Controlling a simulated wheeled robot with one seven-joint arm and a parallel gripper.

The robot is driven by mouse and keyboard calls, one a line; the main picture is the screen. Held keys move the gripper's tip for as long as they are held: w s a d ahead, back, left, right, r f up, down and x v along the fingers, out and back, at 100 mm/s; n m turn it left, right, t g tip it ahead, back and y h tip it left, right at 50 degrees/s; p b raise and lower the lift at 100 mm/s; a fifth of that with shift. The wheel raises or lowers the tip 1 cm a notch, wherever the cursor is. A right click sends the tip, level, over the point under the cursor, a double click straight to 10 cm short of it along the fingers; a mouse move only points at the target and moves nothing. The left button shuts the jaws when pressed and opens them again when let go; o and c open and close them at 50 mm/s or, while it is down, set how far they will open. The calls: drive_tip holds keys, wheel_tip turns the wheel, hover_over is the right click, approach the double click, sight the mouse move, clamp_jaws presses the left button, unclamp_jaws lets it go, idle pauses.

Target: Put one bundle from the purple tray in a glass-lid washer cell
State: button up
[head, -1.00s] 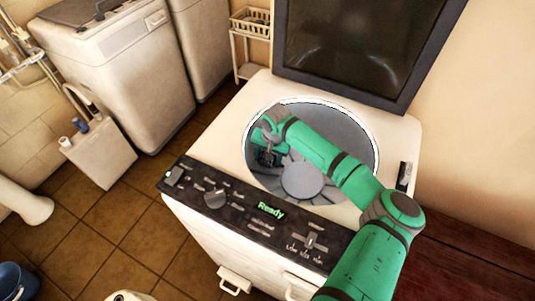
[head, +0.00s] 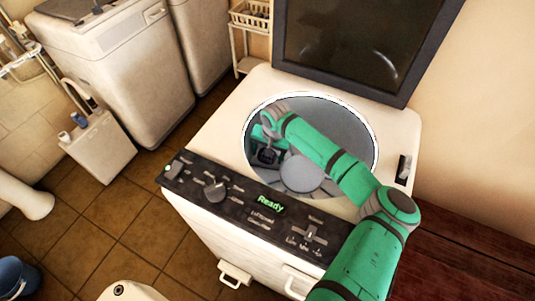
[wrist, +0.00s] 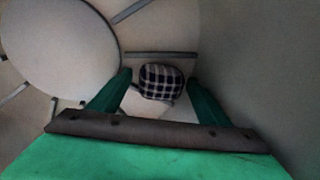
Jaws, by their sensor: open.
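The glass-lid washer (head: 225,115) stands open in front of me, its dark glass lid (head: 340,45) raised at the back. Its display reads "Ready". My arm reaches through the round opening, and my gripper (head: 266,146) is low in the left part of the drum (head: 345,125). In the wrist view, my gripper (wrist: 160,80) is open. A dark-and-white checked bundle (wrist: 162,83) lies between and just beyond its fingertips, near the drum floor and beside the round central disc (wrist: 60,45). The bundle also shows as a dark lump in the head view (head: 267,156). The purple tray is not in view.
The curved drum wall (wrist: 260,60) is close to the right of my gripper in the wrist view. A second white washer (head: 120,70) and a small rack (head: 250,20) stand at the back left. A dark wooden surface (head: 460,255) is at the right.

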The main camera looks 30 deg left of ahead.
wheel_tip(320, 180, up, 11)
drive_tip(key=d, duration=0.1)
drive_tip(key=shift+s+d+f, duration=0.15)
drive_tip(key=shift+s+d, duration=0.15)
drive_tip(key=shift+s, duration=0.05)
drive_tip(key=shift+f, duration=0.15)
drive_tip(key=f, duration=0.3)
drive_tip(key=a+f, duration=0.1)
drive_tip(key=f, duration=0.5)
drive_tip(key=shift+w+a, duration=0.25)
drive_tip(key=shift+a, duration=0.05)
drive_tip(key=shift+r, duration=0.1)
